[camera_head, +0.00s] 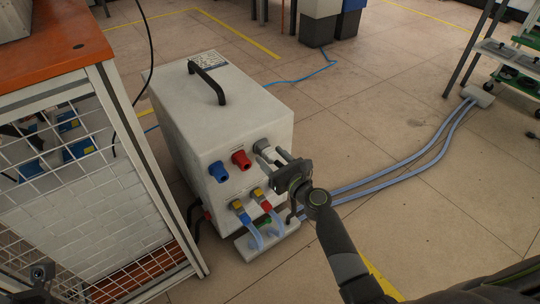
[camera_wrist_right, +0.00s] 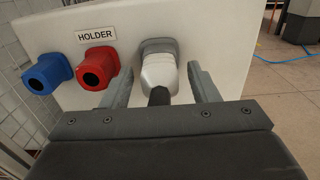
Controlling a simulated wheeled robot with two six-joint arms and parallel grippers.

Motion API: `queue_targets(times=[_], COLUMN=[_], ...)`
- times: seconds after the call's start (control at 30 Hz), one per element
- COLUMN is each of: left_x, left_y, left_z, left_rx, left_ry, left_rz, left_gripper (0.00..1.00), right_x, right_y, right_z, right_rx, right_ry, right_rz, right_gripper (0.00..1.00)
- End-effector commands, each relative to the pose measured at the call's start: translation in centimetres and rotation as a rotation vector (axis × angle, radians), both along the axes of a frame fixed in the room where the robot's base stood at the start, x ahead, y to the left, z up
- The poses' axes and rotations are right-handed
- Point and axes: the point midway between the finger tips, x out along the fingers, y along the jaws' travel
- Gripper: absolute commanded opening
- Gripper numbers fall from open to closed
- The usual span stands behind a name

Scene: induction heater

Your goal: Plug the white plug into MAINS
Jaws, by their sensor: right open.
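The white plug (camera_wrist_right: 158,75) sits in a grey socket (camera_wrist_right: 157,45) on the front of a white box, with its dark cable end toward me. In the head view the plug (camera_head: 262,147) shows only partly, at the box's upper right. My right gripper (camera_wrist_right: 158,90) is open, with one finger on each side of the plug and a gap visible on both sides. It also shows in the head view (camera_head: 276,163), in front of the box. No MAINS label is readable in either view. My left gripper is not in view.
A mesh-sided bench (camera_head: 90,150) stands close on the left; floor right is mostly open.

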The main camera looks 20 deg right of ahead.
Motion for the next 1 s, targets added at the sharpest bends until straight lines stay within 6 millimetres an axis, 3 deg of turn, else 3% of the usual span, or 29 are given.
queue_targets(times=[0.83, 1.0], left_x=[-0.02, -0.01], left_y=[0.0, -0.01], left_z=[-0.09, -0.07], left_rx=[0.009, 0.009], left_ry=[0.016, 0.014], left_rz=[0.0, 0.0], left_gripper=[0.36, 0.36], right_x=[-0.02, -0.02], right_y=[-0.02, -0.02], right_z=[-0.02, -0.01], right_rx=[0.0, 0.0], right_ry=[0.0, 0.0], right_rz=[0.0, 0.0], right_gripper=[0.55, 0.34])
